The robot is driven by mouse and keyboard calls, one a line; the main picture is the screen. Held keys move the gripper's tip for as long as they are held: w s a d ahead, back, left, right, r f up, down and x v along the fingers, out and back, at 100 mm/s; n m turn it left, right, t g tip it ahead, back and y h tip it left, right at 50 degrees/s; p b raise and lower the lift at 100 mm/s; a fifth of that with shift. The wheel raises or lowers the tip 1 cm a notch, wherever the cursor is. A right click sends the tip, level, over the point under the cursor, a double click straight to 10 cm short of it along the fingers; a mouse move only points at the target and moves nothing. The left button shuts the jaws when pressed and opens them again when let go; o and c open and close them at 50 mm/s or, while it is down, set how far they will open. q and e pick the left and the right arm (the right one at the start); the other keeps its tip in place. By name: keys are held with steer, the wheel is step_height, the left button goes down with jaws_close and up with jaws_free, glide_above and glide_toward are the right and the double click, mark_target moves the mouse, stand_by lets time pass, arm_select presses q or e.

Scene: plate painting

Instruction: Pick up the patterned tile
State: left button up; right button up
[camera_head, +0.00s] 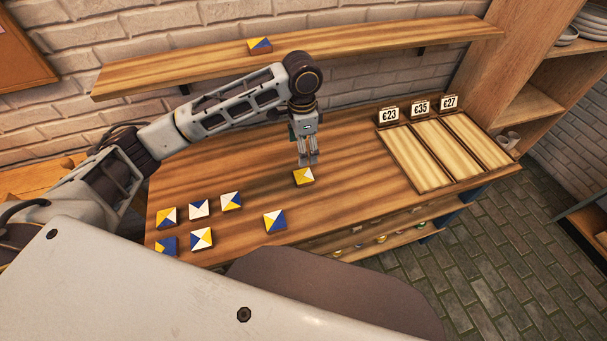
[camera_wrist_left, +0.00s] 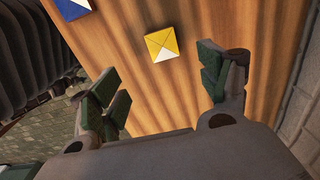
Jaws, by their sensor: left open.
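A patterned tile (camera_head: 303,177) in yellow and white triangles lies on the wooden table, apart from the other tiles. My left gripper (camera_head: 308,160) is above and just behind it in the head view, pointing down. In the left wrist view the same tile (camera_wrist_left: 162,44) lies beyond the open fingers of my left gripper (camera_wrist_left: 160,92), between their lines and apart from them. Nothing is between the fingers. My right gripper is not in view.
Several more tiles (camera_head: 200,208) in blue, white and yellow lie at the table's front left. Another tile (camera_head: 260,45) is on the wall shelf (camera_head: 370,38). A slatted tray (camera_head: 419,153) with price cards (camera_head: 420,107) stands at the right. The table's middle right is clear.

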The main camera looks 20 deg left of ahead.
arm_select(q)
steer(key=shift+w+a+r, duration=0.15)
steer(key=shift+a+r, duration=0.1)
glide_above(304, 176)
steer(key=shift+a+f, duration=0.2)
steer(key=shift+f, duration=1.95)
steer(key=shift+a+f, duration=0.15)
steer(key=shift+f, duration=2)
steer(key=shift+f, duration=0.15)
steer(key=shift+d+f, duration=0.15)
steer(key=shift+f, duration=1.1)
steer(key=shift+d+f, duration=0.1)
steer(key=shift+f, duration=1.15)
steer(key=c, duration=1.2)
